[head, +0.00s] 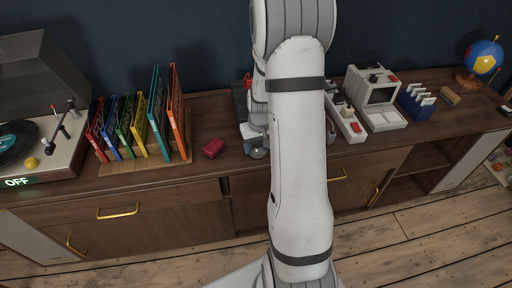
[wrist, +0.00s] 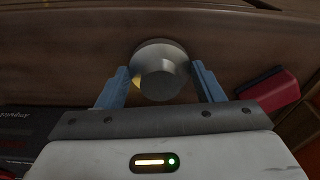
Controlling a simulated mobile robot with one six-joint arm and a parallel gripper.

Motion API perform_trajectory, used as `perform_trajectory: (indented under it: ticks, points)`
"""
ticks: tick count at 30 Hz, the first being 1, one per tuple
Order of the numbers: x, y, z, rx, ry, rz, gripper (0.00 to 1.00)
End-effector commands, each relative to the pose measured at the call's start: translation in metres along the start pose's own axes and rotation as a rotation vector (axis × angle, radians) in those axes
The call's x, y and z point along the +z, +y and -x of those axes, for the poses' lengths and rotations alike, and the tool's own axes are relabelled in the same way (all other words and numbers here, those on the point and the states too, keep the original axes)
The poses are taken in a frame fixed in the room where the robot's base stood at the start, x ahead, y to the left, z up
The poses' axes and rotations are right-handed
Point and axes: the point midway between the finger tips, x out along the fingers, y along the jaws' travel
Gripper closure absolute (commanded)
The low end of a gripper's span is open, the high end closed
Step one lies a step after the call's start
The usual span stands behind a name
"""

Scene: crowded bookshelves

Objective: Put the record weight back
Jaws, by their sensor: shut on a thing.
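The record weight (wrist: 160,72) is a silver, round metal piece. In the wrist view it sits between the blue fingers of my gripper (wrist: 160,76), which is shut on it. In the head view the weight (head: 258,153) shows just left of my arm, low over the cabinet top; I cannot tell whether it touches the wood. My arm hides most of the gripper there. The turntable (head: 62,152) stands at the far left, lid open, with a dark record (head: 17,144) on it, a tonearm, a yellow knob and an "OFF" label.
A rack of several coloured records (head: 140,125) stands between the turntable and my gripper. To the right are a beige computer (head: 376,97), a blue card holder (head: 416,103) and a globe (head: 482,59).

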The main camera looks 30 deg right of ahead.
Motion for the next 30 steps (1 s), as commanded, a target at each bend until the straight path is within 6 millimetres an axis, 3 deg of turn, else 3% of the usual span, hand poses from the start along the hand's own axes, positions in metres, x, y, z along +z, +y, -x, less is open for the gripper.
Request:
perform_trajectory:
  ticks: [11,12,20,30]
  points:
    - [0.0009,0.0013,-0.0087,0.001,0.002,-0.003,0.71]
    - [0.0011,0.0013,-0.0084,0.000,0.001,-0.003,0.38]
    - [0.0011,0.0015,-0.0077,0.000,0.001,-0.003,0.17]
    - [0.0003,0.0019,0.0001,0.001,0.002,-0.004,0.17]
